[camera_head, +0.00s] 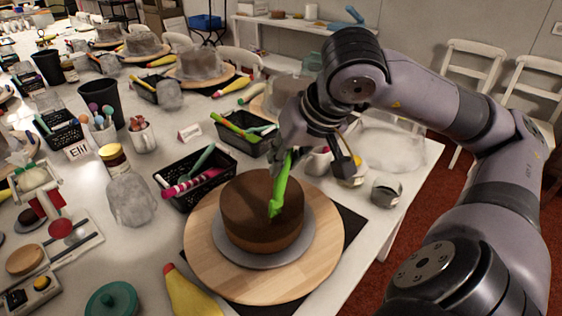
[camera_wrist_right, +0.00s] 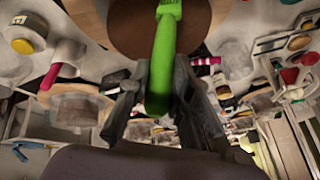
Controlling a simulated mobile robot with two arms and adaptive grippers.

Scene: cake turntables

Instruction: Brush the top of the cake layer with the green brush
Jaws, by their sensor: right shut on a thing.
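The brown cake layer (camera_head: 252,212) stands on a grey round board (camera_head: 300,247) on a wooden turntable (camera_head: 222,275) in the head view. My right gripper (camera_head: 290,150) is shut on the green brush (camera_head: 280,188), above the back right of the cake. The brush points down, and its lower end appears to meet the cake top; whether it touches is hard to tell. In the right wrist view the brush handle (camera_wrist_right: 162,60) runs between the fingers of the gripper (camera_wrist_right: 160,95), with the cake (camera_wrist_right: 125,25) beyond. My left gripper is not in view.
A black basket (camera_head: 208,193) with tools stands left of the cake, and another basket (camera_head: 245,145) stands behind it. A yellow piping bag (camera_head: 190,292) lies at the turntable's front left. Glass jars (camera_head: 386,190) stand to the right, near the table edge.

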